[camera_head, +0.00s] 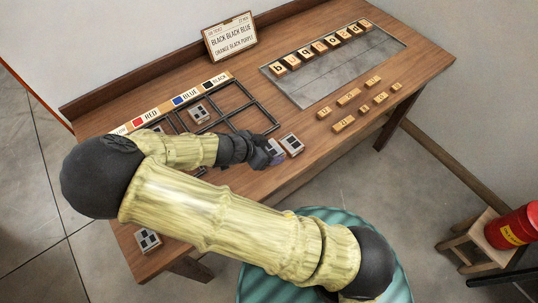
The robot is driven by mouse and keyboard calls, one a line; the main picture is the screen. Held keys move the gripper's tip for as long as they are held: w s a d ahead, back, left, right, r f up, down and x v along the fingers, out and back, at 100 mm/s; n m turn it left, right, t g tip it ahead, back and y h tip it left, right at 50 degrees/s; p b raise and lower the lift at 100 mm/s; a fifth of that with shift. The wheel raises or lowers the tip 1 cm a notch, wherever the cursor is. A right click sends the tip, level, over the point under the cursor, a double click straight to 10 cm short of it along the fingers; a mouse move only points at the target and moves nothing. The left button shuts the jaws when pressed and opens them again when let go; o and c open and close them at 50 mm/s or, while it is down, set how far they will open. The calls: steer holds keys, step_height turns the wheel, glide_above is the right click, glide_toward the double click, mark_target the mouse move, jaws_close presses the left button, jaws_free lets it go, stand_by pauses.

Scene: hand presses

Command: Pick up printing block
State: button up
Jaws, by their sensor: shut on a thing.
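My gripper (271,157) is low over the front part of the wooden table, below the black frame. It is shut on a printing block (274,147), a small pale block with dark squares on top, partly hidden by the fingers. I cannot tell whether this block touches the table. A second printing block (292,144) lies just to its right. Another block (199,112) is in an upper compartment of the black frame (242,119). One more (148,240) lies near the table's front left corner. My arm hides the frame's lower left part.
A colour strip (178,101) runs along the frame's upper edge. A ticket sign (230,38) stands at the back. Letter blocks (319,49) line a grey plate (325,75) at right. Several wooden pieces (348,97) lie before it. A red can (512,229) stands on a stool.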

step_height(320, 180, up, 6)
steer(key=shift+f, duration=0.25)
stand_by(0.5)
